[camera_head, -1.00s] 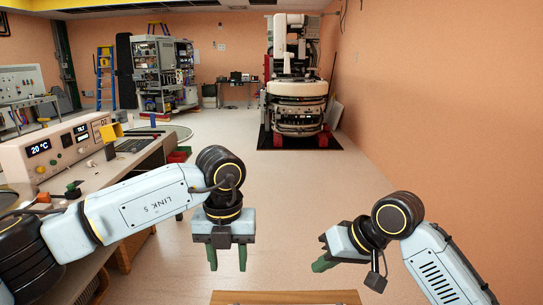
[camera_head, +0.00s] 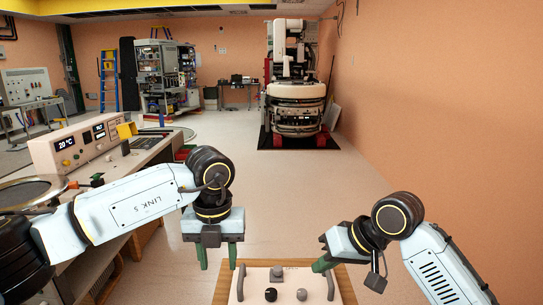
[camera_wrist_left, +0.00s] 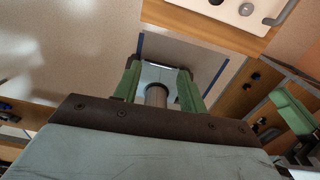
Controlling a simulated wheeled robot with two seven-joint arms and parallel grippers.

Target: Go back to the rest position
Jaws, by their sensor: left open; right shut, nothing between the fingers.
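My left gripper (camera_head: 217,256) hangs in the left half of the head view with its green fingers pointing down, open and empty. It also shows in the left wrist view (camera_wrist_left: 158,75), its two fingers apart with nothing held between them. My right gripper (camera_head: 325,265) is in the right half of the head view, its green fingers shut with nothing in them. It is close to a wooden-edged panel at the bottom of the picture.
A wooden-edged panel (camera_head: 246,291) with knobs and handles is at the bottom centre. A workbench (camera_head: 130,155) with a control box (camera_head: 75,146) stands at left. A white machine (camera_head: 296,95) stands at the back. The floor between is clear.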

